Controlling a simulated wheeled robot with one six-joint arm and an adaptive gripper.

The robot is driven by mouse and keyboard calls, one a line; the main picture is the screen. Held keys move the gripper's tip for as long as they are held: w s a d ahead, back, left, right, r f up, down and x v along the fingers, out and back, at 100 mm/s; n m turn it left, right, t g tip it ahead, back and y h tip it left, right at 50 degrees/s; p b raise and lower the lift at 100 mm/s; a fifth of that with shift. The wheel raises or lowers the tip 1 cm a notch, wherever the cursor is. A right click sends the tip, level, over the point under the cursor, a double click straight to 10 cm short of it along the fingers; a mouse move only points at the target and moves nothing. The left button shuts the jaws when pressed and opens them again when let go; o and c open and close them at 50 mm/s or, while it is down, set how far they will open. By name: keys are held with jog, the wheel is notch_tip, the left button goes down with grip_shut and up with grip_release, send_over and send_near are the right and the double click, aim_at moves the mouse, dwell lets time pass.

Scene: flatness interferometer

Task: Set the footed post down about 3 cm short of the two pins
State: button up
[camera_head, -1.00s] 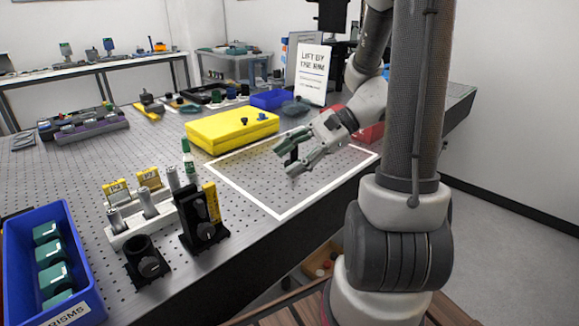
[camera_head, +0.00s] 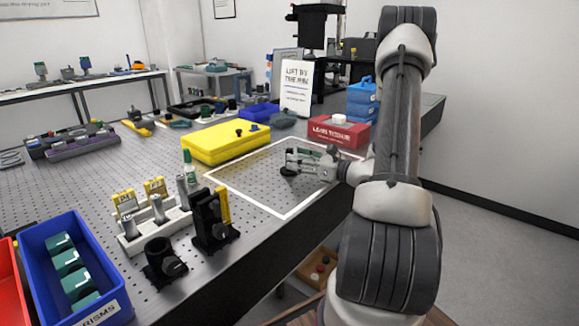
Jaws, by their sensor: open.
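My gripper (camera_head: 292,160) is open and low over the white-outlined area of the perforated table, its fingers pointing left. A small dark piece (camera_head: 288,171) shows at its fingertips, close to the table surface. It looks like the foot of the footed post, but the fingers hide most of it. I cannot tell whether it touches the fingers. I cannot make out the two pins in this view.
A yellow case (camera_head: 226,143) lies behind the white outline (camera_head: 283,217). A red box (camera_head: 338,134) stands behind my gripper. A black mount (camera_head: 212,222), a white rack (camera_head: 150,236) and a blue bin (camera_head: 45,242) are at front left. The outlined area is mostly clear.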

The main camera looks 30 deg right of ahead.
jog(key=x, duration=0.3)
jog(key=shift+w+a+r, duration=0.15)
jog(key=shift+w, duration=0.1)
jog(key=shift+c, duration=0.5)
grip_shut()
jog(key=shift+r, duration=0.1)
